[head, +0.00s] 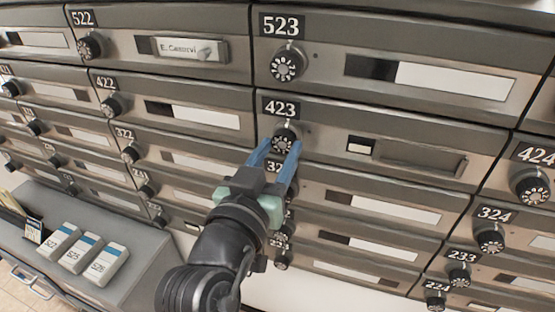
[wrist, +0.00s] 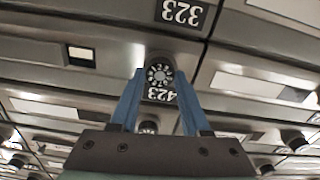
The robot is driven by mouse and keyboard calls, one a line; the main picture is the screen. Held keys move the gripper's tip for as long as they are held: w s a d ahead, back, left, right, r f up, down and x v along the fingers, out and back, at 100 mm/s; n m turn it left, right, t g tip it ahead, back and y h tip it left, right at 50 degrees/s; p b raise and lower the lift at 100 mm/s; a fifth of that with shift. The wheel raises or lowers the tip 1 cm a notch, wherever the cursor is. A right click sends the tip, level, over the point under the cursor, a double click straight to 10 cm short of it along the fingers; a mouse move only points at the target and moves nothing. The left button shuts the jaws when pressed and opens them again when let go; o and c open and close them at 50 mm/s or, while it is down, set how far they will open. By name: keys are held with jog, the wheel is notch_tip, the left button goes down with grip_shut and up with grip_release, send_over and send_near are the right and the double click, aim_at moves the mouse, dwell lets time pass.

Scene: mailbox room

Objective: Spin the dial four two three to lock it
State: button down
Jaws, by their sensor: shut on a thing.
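The black dial of mailbox 423 (head: 285,136), with white numbers on its face, sits below the 423 label (head: 281,108) in the head view. The door of mailbox 423 (head: 325,133) looks flush with its neighbours. My gripper (head: 280,146) has its two blue fingers on either side of this dial, shut on it. In the wrist view, which is upside down, the dial (wrist: 159,73) shows between the blue fingers (wrist: 157,78), above the inverted 423 label (wrist: 160,96). The dial's exact number setting is too small to read.
Other mailboxes with similar dials surround it: dial 523 (head: 286,66) above, dial 422 (head: 112,106) to the left, dial 424 (head: 529,187) to the right. A grey counter (head: 150,262) with white boxes (head: 82,254) stands at the lower left.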

jog(key=shift+m+b, duration=0.3)
jog(key=shift+m, duration=0.3)
jog(key=shift+c, duration=1.9)
grip_release()
jog(key=p+v, duration=0.1)
jog(key=v, duration=1.2)
jog(key=shift+w+r, duration=0.15)
